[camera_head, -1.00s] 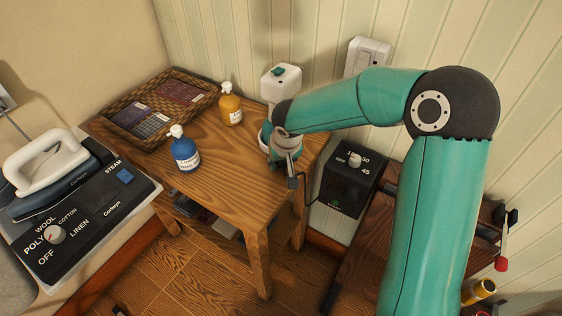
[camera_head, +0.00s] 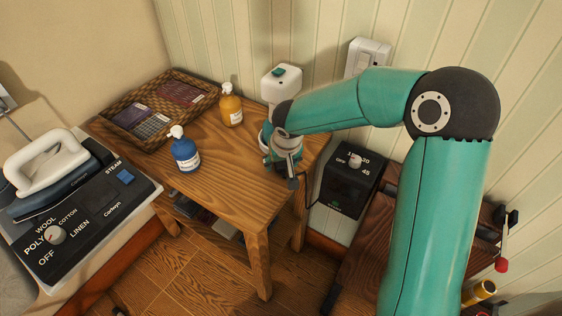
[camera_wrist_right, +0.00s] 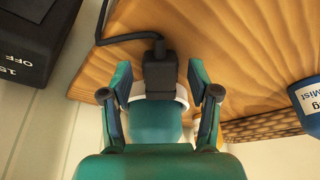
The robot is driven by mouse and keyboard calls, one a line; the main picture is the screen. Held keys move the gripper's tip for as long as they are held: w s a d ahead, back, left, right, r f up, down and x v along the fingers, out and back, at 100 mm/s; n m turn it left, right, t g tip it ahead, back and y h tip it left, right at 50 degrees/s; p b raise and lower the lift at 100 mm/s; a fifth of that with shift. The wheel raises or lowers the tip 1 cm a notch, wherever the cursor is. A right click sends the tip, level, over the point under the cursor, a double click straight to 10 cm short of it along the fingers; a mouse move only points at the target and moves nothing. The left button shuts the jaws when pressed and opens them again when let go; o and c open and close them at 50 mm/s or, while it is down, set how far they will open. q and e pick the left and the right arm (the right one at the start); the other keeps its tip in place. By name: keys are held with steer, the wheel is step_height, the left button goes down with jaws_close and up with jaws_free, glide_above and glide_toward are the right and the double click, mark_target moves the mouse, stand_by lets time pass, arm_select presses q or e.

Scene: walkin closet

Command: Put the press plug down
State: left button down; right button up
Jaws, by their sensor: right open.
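The press plug (camera_wrist_right: 158,72) is a small black plug with a dark cord running off to the left in the right wrist view. It lies at the right front edge of the wooden table, and its dark end also shows in the head view (camera_head: 292,183). My right gripper (camera_wrist_right: 161,90) is open, with one finger on each side of the plug and a visible gap on both sides. In the head view the right gripper (camera_head: 286,166) is low over the table edge and hides most of the plug. My left gripper is in neither view.
The wooden table (camera_head: 225,185) also holds a blue bottle (camera_head: 186,154), a yellow bottle (camera_head: 231,108), a woven tray (camera_head: 119,143) and a white device (camera_head: 282,80). A black timer box (camera_head: 345,185) is right of it. A wall socket (camera_head: 368,55) is behind my arm.

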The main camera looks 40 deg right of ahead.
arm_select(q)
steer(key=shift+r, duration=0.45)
arm_select(e)
steer(key=v, duration=1.2)
steer(key=shift+r, duration=0.15)
